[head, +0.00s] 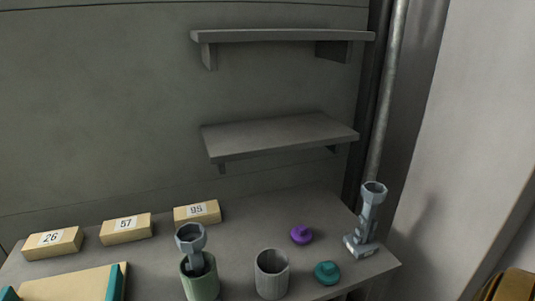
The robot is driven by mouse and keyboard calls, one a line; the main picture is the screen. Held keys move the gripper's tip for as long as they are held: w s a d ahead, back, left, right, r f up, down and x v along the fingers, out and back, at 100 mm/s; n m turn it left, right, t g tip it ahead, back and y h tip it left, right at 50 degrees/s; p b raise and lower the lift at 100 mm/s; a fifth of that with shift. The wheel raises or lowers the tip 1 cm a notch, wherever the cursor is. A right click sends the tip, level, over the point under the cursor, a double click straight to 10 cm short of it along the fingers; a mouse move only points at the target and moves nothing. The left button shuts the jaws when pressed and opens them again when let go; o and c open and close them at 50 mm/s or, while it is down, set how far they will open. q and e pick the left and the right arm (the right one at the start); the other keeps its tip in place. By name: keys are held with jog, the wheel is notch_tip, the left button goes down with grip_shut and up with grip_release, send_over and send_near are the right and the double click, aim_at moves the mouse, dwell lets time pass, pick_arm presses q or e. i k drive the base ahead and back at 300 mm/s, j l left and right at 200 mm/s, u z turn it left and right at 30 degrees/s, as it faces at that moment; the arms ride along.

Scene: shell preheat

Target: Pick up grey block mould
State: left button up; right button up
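No plain grey block shows by itself. A grey-blue upright piece (368,217) with a faceted cup-like top and a blocky foot stands at the right end of the table. A similar grey piece (190,240) with a faceted top stands in a green cup (201,284) at the front; its lower end is hidden inside. A plain grey cup (271,275) stands to the right of the green one. I cannot tell for sure which of these is the grey block mould. Neither of my grippers is in view.
Cream blocks marked 26 (52,244), 57 (126,229) and 95 (197,213) line the table's back. A cream board (70,283) with teal ends lies front left. A purple knobbed lid (302,235) and a teal one (327,273) lie right. Two wall shelves (280,135) are empty.

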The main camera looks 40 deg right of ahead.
aim_at(361, 243)
jog(key=z, duration=2.2)
